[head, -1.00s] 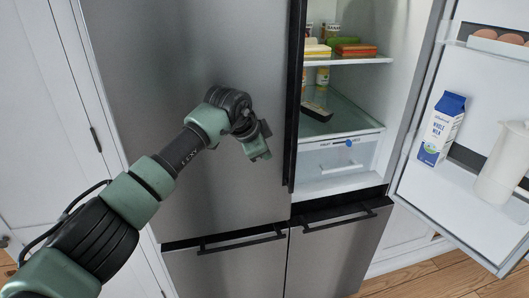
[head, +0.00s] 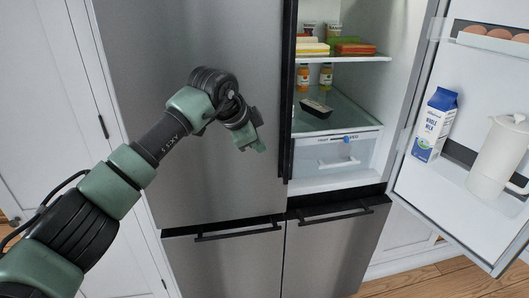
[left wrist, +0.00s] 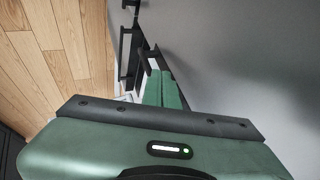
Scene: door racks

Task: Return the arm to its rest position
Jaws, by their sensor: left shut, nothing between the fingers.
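My left gripper (head: 252,138) hangs in front of the closed left fridge door (head: 180,60) in the head view, pointing down and to the right. Its fingers are shut with nothing between them. In the left wrist view the two green fingers (left wrist: 162,90) lie side by side, pressed together. The left arm comes in from the lower left, bent at the elbow. My right gripper is not in view.
The right fridge door (head: 450,150) stands open, with a milk carton (head: 436,125), a white pitcher (head: 498,158) and eggs (head: 498,34) on it. Inside are a black tray (head: 316,108), jars (head: 326,75) and a clear drawer (head: 338,155). Two lower doors (head: 235,265) are closed.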

